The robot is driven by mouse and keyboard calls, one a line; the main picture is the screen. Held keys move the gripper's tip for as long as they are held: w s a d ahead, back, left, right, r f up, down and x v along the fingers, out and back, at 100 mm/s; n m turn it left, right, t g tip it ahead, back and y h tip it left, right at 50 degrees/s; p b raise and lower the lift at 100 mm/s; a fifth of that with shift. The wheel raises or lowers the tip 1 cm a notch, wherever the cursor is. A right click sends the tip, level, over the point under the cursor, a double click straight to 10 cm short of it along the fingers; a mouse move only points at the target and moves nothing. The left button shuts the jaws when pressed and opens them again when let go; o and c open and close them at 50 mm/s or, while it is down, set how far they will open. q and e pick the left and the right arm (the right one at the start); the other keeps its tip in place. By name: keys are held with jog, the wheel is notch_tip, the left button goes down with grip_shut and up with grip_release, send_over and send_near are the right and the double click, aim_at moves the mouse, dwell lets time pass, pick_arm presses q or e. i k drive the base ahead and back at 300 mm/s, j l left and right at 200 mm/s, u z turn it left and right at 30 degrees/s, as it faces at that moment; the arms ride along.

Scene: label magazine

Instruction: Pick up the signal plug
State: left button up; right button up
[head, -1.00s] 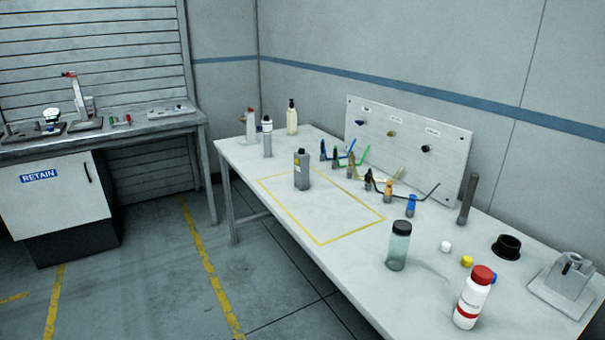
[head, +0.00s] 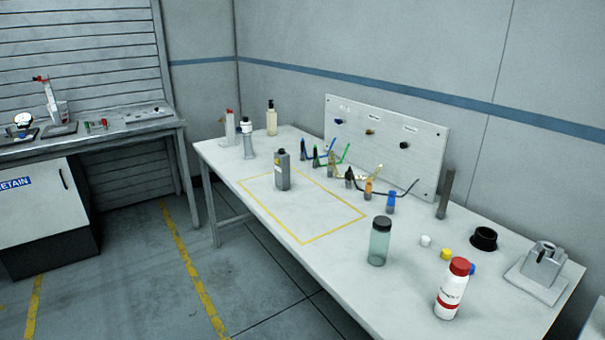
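Several small coloured plugs with thin cables stand in a row on the white table, in front of the socket panel (head: 425,160). They include a blue plug (head: 303,150), a green plug (head: 332,161), a black plug (head: 349,178) and an orange plug (head: 368,189). I cannot tell which one is the signal plug, as no label on them can be read. The panel stands upright with three sockets in a row under small, unreadable labels. Neither of my grippers is in view.
A yellow outline (head: 303,243) on the table (head: 270,212) holds a grey bottle (head: 283,171). A clear jar (head: 380,242), a red-capped white bottle (head: 450,292), small caps, a black ring (head: 483,238) and a metal fixture (head: 540,268) stand nearer. A second bench (head: 130,130) is at left.

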aim_at(348, 174)
jog(key=i+j+z, duration=0.1)
jog(key=z, duration=0.35)
jog(key=i+j+z, duration=0.15)
jog(key=z, duration=0.35)
jog(key=j+z, duration=0.2)
jog(key=z, duration=0.25)
jog(key=i+j+z, duration=0.1)
jog(key=z, duration=0.35)
jog(key=j, duration=0.1)
